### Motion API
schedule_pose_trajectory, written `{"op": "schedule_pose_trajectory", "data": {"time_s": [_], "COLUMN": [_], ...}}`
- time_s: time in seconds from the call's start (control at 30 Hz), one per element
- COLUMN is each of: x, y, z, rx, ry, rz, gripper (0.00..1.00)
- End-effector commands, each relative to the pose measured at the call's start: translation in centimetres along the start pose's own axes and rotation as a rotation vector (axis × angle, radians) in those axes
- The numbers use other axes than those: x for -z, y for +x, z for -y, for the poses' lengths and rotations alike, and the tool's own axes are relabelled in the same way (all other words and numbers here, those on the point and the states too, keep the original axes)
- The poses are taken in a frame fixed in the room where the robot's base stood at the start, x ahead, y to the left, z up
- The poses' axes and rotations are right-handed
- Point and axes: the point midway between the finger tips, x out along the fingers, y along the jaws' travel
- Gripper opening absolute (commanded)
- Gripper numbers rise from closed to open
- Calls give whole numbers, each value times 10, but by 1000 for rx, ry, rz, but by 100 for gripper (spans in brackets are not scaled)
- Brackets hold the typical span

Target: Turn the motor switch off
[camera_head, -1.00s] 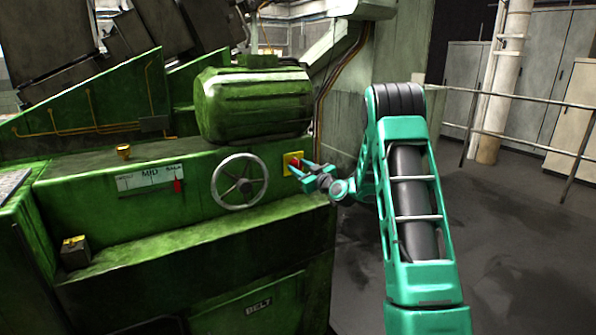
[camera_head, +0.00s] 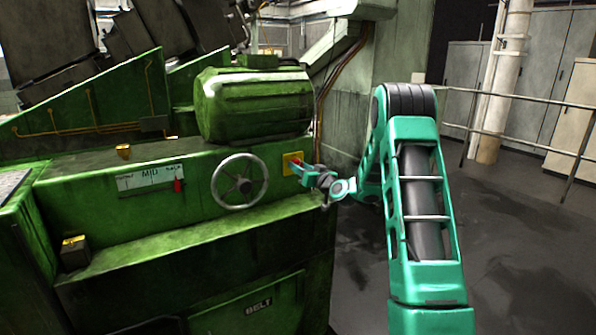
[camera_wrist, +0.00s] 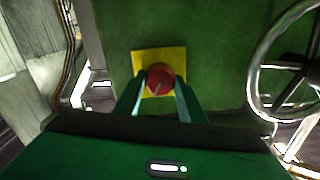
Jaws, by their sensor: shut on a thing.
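The motor switch is a red round knob (camera_wrist: 160,77) on a yellow square plate (camera_wrist: 144,58), mounted on the green machine's front panel. In the head view the yellow plate (camera_head: 287,168) sits right of the handwheel, with the red knob (camera_head: 296,162) partly covered by my gripper. My gripper (camera_head: 299,166) reaches the plate from the right. In the wrist view my gripper (camera_wrist: 160,86) has one finger on each side of the knob and is shut on it. A pale mark shows on the knob's face.
A grey handwheel (camera_head: 240,181) is left of the switch, and shows close at the right of the wrist view (camera_wrist: 288,60). A green motor housing (camera_head: 255,105) bulges above. A slider scale (camera_head: 150,178) with a red pointer is farther left. Open floor (camera_head: 520,230) lies right.

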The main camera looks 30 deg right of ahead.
Motion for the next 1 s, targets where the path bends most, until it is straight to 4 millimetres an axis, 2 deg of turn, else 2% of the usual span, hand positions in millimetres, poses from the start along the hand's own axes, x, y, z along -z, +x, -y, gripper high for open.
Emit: {"op": "schedule_pose_trajectory", "data": {"time_s": [0.7,1.0], "x": [-2,-4], "y": [-1,-1], "z": [-4,-5], "rx": [-3,-6], "ry": [678,917], "rz": [2,3], "gripper": [14,14]}}
